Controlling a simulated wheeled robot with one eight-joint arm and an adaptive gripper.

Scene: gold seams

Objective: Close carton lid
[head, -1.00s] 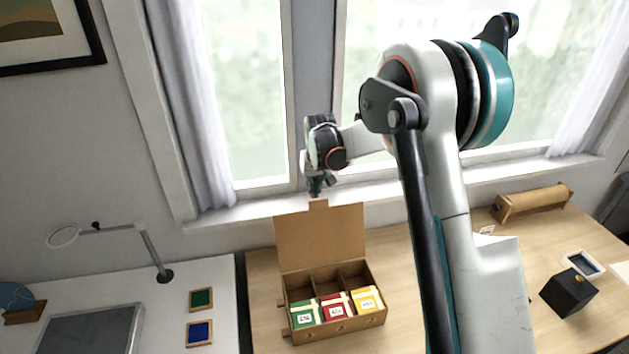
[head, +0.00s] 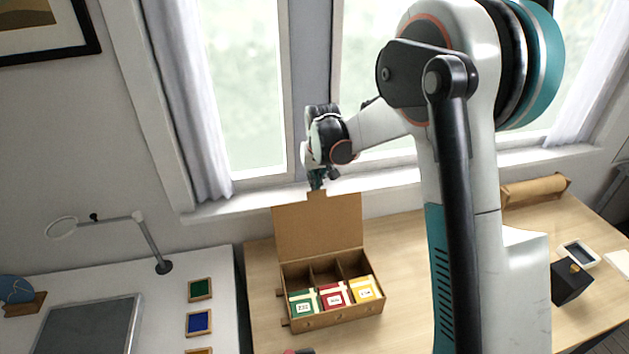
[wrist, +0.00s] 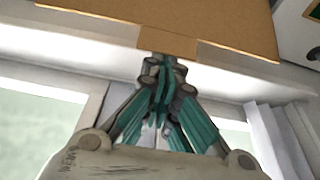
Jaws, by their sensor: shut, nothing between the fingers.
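The cardboard carton (head: 335,316) stands on the wooden table with its lid (head: 318,228) upright at the back, so it is open. Green, red (head: 335,296) and yellow packets sit in its front compartments; the back compartments look empty. My gripper (head: 317,184) is shut and empty at the lid's top edge, beside the small tab. In the wrist view the gripper's fingertips (wrist: 163,66) are close to the tab of the lid (wrist: 190,22). I cannot tell whether they touch it.
A window and its sill stand just behind the lid. A black box (head: 571,283) and a brown roll (head: 535,190) are on the table's right. A white desk with a lamp (head: 148,240) and colored tiles (head: 199,323) is at the left. My arm hides part of the table.

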